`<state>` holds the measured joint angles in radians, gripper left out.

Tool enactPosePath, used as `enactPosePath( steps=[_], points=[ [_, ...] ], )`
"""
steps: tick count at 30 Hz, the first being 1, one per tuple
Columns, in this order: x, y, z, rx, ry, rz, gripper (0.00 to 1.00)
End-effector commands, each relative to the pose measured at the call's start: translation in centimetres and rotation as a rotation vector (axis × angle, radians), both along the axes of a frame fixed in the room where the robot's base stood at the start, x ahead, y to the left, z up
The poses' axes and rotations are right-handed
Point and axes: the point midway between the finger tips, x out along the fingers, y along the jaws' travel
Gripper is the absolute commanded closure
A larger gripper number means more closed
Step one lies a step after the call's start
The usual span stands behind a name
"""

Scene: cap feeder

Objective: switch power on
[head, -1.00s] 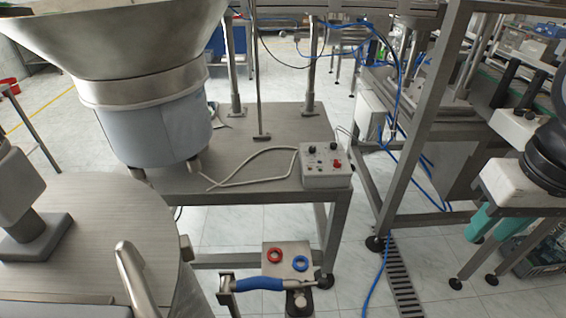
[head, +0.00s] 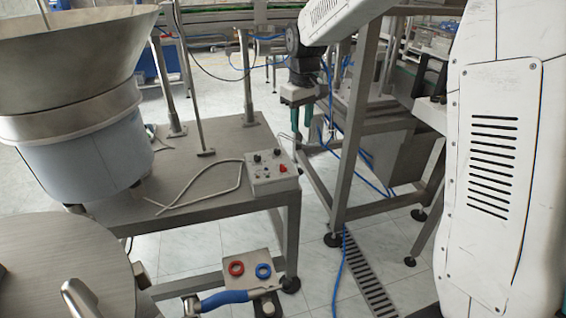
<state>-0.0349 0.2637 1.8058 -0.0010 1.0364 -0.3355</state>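The control box (head: 272,178) is a small grey box with dark knobs on its sloped face and a red switch (head: 283,168) at its right side. It sits at the front right corner of the metal table (head: 215,150). My gripper (head: 302,136) hangs from my white arm, fingers pointing down, to the right of and beyond the box. Its two teal fingers stand apart with a gap between them and hold nothing. It does not appear to touch the box. The position of the red switch is too small to tell.
A large feeder bowl (head: 75,100) stands left of the box. A pale cable (head: 205,190) loops over the table. A metal frame post (head: 355,130) rises just right of my gripper. A lower plate (head: 250,268) carries red and blue rings, beside a blue-handled lever (head: 225,298).

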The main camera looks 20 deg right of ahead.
Motion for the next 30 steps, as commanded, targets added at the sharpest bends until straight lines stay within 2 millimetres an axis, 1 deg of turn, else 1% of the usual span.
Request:
enactPosePath(
  steps=[1,3,5,6,9,10,12,15,20,27,30],
  points=[
    [2.4,0.3,-2.3,0.0,0.013,0.022,0.69],
    [5.0,0.6,-4.8,-0.002,0.019,0.053,0.69],
    [7.1,0.8,-7.0,-0.002,0.024,0.077,0.69],
    [8.2,0.9,-8.4,-0.002,0.027,0.092,0.69],
    [10.3,1.2,-11.3,-0.003,0.032,0.122,0.69],
    [10.8,1.3,-11.9,-0.003,0.032,0.129,0.69],
    [11.6,1.4,-13.2,-0.003,0.034,0.141,0.69],
    [12.2,1.5,-14.3,-0.003,0.036,0.151,0.69],
    [12.4,1.5,-16.2,-0.003,0.037,0.154,0.69],
    [12.3,1.5,-20.0,-0.004,0.037,0.153,0.69],
    [12.4,1.5,-21.2,-0.003,0.036,0.153,0.69]
  ],
)
